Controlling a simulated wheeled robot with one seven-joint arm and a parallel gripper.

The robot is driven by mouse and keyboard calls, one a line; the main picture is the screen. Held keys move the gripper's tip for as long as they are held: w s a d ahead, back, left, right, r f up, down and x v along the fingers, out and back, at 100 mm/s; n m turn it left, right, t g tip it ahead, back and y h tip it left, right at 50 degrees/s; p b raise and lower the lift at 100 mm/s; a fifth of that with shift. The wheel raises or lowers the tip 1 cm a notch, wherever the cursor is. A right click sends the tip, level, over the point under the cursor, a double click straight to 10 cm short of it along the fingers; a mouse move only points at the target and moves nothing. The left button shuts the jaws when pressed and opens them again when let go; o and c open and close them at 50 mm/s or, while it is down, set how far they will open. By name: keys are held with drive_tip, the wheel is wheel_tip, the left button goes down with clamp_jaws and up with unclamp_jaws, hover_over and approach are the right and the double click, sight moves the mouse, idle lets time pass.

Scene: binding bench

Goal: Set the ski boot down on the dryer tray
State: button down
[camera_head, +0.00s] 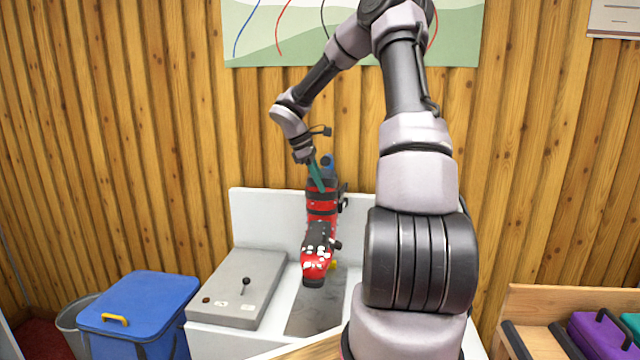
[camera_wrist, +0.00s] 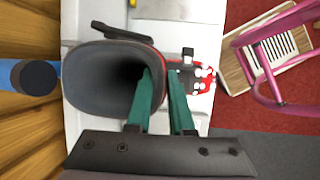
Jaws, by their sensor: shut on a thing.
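The ski boot (camera_head: 320,232) is red and black, its toe pointing towards the head camera. It hangs roughly upright over the white bench (camera_head: 258,204); I cannot tell whether its sole touches anything. My gripper (camera_head: 319,180) has green fingers and is shut on the upper cuff. In the wrist view the boot (camera_wrist: 100,75) shows its dark open top, and my gripper (camera_wrist: 162,74) pinches the cuff wall, one finger inside. A slatted pale panel in a wooden frame (camera_wrist: 232,75), possibly the dryer tray, lies beyond the toe. A grey plate (camera_head: 318,312) shows below the boot.
A grey box with a lever (camera_head: 238,288) stands left of the boot. A blue cylinder (camera_wrist: 38,77) is close behind the boot. A pink frame (camera_wrist: 262,75) rises over the slatted panel. A blue lidded bin (camera_head: 135,308) is at the left, a wooden rack (camera_head: 560,298) at the right.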

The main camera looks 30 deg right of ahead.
sight(319, 222)
drive_tip(key=shift+f, duration=7.3)
drive_tip(key=c, duration=0.7)
unclamp_jaws()
drive_tip(key=shift+f, duration=0.1)
